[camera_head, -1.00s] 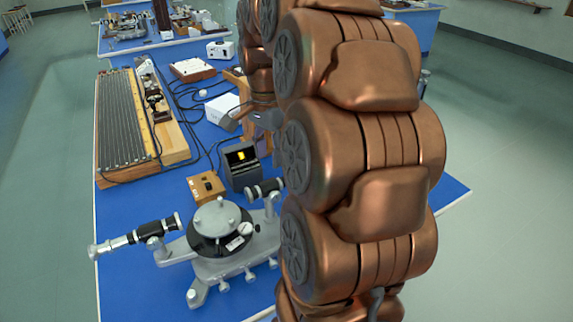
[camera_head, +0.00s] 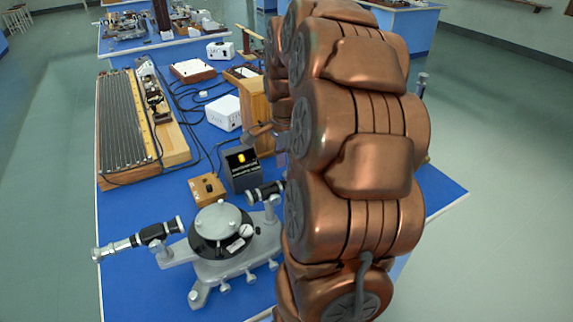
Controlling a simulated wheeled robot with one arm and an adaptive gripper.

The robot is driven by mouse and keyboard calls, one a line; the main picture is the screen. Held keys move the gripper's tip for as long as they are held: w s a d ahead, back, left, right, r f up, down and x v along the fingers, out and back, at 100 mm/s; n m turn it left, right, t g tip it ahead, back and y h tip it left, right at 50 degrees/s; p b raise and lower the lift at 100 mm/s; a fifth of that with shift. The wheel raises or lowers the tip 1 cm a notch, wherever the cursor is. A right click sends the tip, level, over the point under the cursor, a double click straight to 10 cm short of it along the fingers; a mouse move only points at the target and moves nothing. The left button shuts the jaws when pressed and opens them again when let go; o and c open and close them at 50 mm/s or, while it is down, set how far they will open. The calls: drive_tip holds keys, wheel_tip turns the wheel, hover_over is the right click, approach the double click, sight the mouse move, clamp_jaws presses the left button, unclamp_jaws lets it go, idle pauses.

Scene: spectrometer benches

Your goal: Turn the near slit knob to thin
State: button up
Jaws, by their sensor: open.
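A grey spectrometer (camera_head: 225,262) stands on the near blue bench, with a round black-and-silver table on top. A black and silver telescope tube (camera_head: 138,240) points left from it. A short dark tube (camera_head: 263,192) on its right side runs behind my copper arm. I cannot make out the near slit knob; the right end of this tube is hidden by the arm. My gripper cannot be made out; the large arm links cover the region where the arm's far end lies.
A dark lamp box (camera_head: 243,172) with a yellow glowing window stands behind the spectrometer, beside a small wooden box (camera_head: 207,189). A long ribbed board (camera_head: 125,120), a white box (camera_head: 223,112) and cables lie farther back. The floor at right is clear.

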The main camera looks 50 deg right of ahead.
drive_tip(key=shift+f, duration=0.55)
drive_tip(key=shift+c, duration=0.3)
clamp_jaws()
